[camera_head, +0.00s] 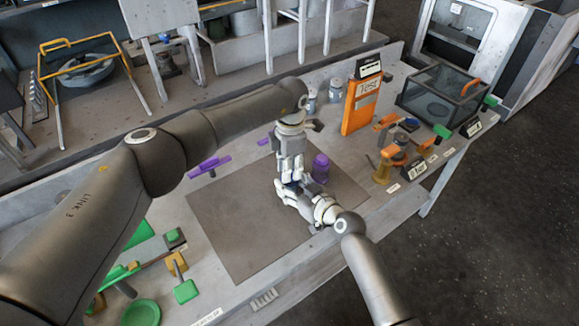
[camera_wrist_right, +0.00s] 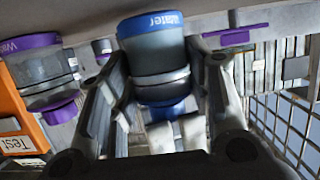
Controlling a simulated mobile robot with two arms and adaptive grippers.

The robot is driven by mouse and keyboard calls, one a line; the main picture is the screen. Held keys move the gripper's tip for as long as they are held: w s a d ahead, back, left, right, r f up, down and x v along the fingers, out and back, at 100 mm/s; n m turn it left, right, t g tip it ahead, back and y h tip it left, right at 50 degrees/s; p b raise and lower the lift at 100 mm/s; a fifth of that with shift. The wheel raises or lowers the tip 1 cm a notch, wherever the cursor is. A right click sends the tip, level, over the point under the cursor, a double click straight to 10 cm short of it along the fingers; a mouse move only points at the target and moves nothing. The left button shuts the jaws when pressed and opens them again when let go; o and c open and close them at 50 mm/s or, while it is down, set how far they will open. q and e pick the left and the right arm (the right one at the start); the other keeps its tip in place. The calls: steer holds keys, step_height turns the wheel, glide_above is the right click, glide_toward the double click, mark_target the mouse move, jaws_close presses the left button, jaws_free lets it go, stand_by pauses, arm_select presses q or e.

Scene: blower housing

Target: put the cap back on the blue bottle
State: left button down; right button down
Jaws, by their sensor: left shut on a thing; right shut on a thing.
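The blue bottle (camera_wrist_right: 155,60) has a grey body and a blue band reading "Water". It stands on the table, upside down in the right wrist view. My right gripper (camera_head: 299,192) is shut around its sides. The blue cap (camera_wrist_right: 165,108) is at the bottle's neck end, by the pale fingers of my left gripper (camera_head: 290,172). My left gripper is shut on the cap from above. Whether the cap is seated or only touching the neck, I cannot tell. In the head view the grippers hide most of bottle and cap.
A purple bottle (camera_head: 320,168) stands just right of the grippers; it also shows in the wrist view (camera_wrist_right: 38,70). An orange "Test" box (camera_head: 359,105) and a clear case (camera_head: 447,97) stand further right. The grey mat (camera_head: 235,225) is clear at front left. Purple clamps (camera_head: 208,165) lie behind it.

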arm_select(q)
steer(key=m, duration=0.6)
arm_select(e)
steer(key=shift+s+a, duration=0.1)
arm_select(q)
steer(key=m, duration=0.7)
steer(key=shift+m, duration=0.4)
steer(key=c, duration=1.2)
jaws_free()
steer(key=shift+o, duration=0.2)
steer(key=shift+s+r, duration=0.15)
steer(key=shift+r, duration=2.1)
